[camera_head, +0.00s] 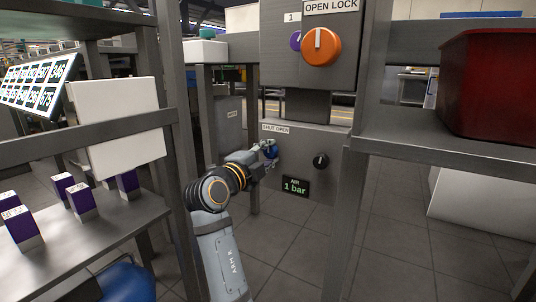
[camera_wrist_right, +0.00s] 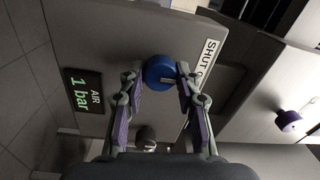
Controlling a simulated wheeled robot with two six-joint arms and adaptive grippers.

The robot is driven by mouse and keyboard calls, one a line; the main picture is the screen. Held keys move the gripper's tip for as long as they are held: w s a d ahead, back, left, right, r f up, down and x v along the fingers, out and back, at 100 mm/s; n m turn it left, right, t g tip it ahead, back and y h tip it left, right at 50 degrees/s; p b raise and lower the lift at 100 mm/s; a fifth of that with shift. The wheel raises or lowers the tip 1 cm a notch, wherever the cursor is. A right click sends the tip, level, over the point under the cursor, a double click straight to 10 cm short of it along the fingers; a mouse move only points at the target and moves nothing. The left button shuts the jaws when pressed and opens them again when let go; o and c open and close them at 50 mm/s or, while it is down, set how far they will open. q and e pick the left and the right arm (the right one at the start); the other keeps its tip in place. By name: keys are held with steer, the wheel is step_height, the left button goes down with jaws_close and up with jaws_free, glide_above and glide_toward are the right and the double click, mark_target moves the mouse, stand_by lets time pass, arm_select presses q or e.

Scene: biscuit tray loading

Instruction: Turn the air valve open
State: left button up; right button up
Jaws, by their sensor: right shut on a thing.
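The air valve is a blue round knob (camera_head: 272,152) on a grey panel (camera_head: 300,145), under a small "SHUT OPEN" label (camera_head: 276,128). My right gripper (camera_head: 267,151) is at the knob and partly covers it in the head view. In the right wrist view the blue knob (camera_wrist_right: 157,70) sits between the two fingertips of my right gripper (camera_wrist_right: 159,80), which is shut on it. A display (camera_head: 295,187) below reads "AIR 1 bar". My left gripper is not in view.
A black knob (camera_head: 321,160) is right of the valve. Above is a box with an orange knob (camera_head: 321,46) under an "OPEN LOCK" label. A dark red crate (camera_head: 490,85) stands on the right shelf. Steel posts flank the panel. Purple boxes (camera_head: 80,197) stand on the left shelf.

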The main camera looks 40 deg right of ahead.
steer(key=shift+f, duration=0.1)
stand_by(0.4)
steer(key=o, duration=1.2)
steer(key=shift+c, duration=0.2)
